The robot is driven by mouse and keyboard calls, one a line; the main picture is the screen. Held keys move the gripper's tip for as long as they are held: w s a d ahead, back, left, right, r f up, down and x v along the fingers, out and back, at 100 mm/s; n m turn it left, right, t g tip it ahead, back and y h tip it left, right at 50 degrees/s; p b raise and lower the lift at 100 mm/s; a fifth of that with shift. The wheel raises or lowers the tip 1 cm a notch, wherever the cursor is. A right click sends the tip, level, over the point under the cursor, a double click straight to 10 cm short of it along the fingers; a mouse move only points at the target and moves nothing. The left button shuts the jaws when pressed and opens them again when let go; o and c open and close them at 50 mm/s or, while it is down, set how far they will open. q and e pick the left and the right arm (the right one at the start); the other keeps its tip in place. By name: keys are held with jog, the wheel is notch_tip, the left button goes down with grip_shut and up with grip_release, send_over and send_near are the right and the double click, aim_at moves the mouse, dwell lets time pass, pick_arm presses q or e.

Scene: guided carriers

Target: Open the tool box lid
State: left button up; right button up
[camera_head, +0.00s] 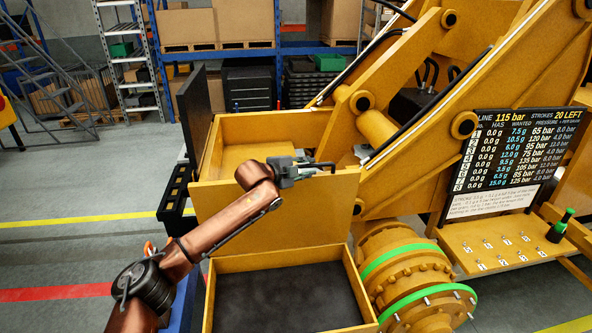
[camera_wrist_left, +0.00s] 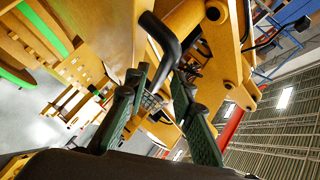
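The tool box (camera_head: 212,300) is a yellow box with a dark floor at the bottom middle of the head view. A yellow panel (camera_head: 275,217), which looks like its lid, stands about upright along the box's back edge, so the box is open. A dark bar handle (camera_head: 322,165) is at the panel's top edge and also shows large in the left wrist view (camera_wrist_left: 167,40). My left gripper (camera_head: 303,171) is at this handle. In the left wrist view its green-grey fingers (camera_wrist_left: 160,80) stand apart, with the bar between or just beyond their tips. My right gripper is out of view.
Behind the panel is another open yellow compartment (camera_head: 245,155) with a dark upright board (camera_head: 200,108). A large yellow machine arm (camera_head: 425,85), a flanged drum (camera_head: 405,275) and a display board (camera_head: 520,150) stand to the right. Open floor lies at left.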

pick_arm(q)
jog(key=v, duration=0.9)
jog(key=shift+s+a, duration=0.1)
jog(key=shift+a, duration=0.1)
jog(key=shift+d, duration=0.15)
